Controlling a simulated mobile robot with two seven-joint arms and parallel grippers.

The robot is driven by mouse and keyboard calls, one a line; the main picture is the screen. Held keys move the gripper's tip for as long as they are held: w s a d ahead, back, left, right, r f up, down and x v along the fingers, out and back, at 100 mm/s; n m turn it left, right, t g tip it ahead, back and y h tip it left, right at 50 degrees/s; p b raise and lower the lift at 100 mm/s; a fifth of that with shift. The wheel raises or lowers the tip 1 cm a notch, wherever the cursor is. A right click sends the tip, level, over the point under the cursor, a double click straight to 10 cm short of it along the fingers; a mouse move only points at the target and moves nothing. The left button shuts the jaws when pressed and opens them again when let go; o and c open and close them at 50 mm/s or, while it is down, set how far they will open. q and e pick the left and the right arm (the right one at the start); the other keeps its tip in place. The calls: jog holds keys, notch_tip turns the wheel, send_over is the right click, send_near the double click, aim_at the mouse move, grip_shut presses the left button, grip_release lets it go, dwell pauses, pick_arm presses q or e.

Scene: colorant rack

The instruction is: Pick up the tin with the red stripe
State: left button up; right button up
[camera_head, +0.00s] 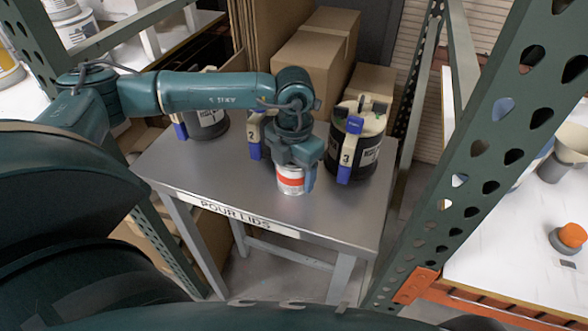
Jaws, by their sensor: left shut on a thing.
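The tin with the red stripe (290,181) is a small white tin with a red band around it, upright at the middle of the grey table (225,180). My left gripper (292,166) comes down on it from above and is shut on its upper part. The tin's top is hidden by the gripper. I cannot tell whether its base touches the table. My right gripper is not in view.
Black containers with pale lids and blue-tipped handles stand behind the tin: one at right marked 3 (368,158), one at left (210,122), one partly behind my arm. Cardboard boxes (312,58) are behind. Green rack posts (480,130) flank the table. The table's front is clear.

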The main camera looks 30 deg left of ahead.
pick_arm(q)
jog(key=c, duration=0.6)
jog(key=shift+o, duration=0.2)
jog(key=shift+r, duration=0.15)
jog(key=shift+r+b, duration=0.7)
jog(key=shift+r, duration=4.1)
